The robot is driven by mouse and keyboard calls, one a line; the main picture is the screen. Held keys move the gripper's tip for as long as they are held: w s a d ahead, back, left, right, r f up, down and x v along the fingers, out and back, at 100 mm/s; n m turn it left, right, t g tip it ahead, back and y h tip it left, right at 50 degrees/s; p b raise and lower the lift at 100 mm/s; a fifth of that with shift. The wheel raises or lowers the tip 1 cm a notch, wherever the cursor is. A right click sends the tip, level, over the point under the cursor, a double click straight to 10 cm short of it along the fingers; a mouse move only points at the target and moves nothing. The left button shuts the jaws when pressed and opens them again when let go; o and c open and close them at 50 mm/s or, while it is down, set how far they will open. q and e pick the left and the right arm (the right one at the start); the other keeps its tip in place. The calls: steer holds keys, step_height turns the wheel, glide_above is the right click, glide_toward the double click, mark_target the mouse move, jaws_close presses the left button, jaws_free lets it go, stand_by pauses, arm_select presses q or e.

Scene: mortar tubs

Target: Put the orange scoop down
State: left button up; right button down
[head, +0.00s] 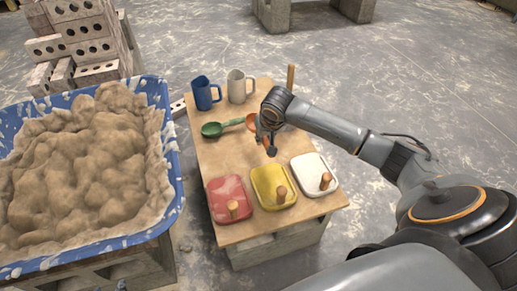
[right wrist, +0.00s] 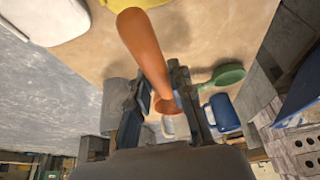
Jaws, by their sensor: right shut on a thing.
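My right gripper (head: 268,140) is over the wooden board, shut on the orange scoop (head: 252,122). In the right wrist view the scoop's orange handle (right wrist: 148,48) runs between the two fingers (right wrist: 158,98). The gripper hides part of the scoop in the head view. I cannot tell whether the scoop touches the board (head: 222,160). A green scoop (head: 213,129) lies just left of it; it also shows in the right wrist view (right wrist: 229,75). My left gripper is in neither view.
A blue mug (head: 203,95) and a pale mug (head: 238,88) stand at the back. Red (head: 229,198), yellow (head: 270,188) and white (head: 311,172) handled floats line the front. A mortar tub (head: 174,205) is left. Bare board shows between scoops and floats.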

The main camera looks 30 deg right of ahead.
steer(key=w+f+b, duration=0.1)
steer(key=w+f, duration=0.1)
steer(key=w+f+b, duration=0.1)
steer(key=f, duration=0.1)
steer(key=shift+w+d+f, duration=0.2)
steer(key=shift+w+f, duration=0.15)
steer(key=shift+w, duration=0.05)
steer(key=shift+w+f, duration=0.15)
steer(key=shift+f, duration=0.05)
step_height(320, 180, down, 3)
steer(key=shift+w+b, duration=0.1)
steer(key=shift+b, duration=1)
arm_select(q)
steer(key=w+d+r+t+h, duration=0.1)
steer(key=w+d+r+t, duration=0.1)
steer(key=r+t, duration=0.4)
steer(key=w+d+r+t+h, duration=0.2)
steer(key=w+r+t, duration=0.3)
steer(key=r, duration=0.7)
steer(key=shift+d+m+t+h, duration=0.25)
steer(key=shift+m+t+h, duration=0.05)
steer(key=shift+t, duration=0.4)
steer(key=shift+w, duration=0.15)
arm_select(e)
steer(key=shift+f, duration=0.15)
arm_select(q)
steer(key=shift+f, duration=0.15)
arm_select(e)
steer(key=c, duration=1.2)
jaws_free()
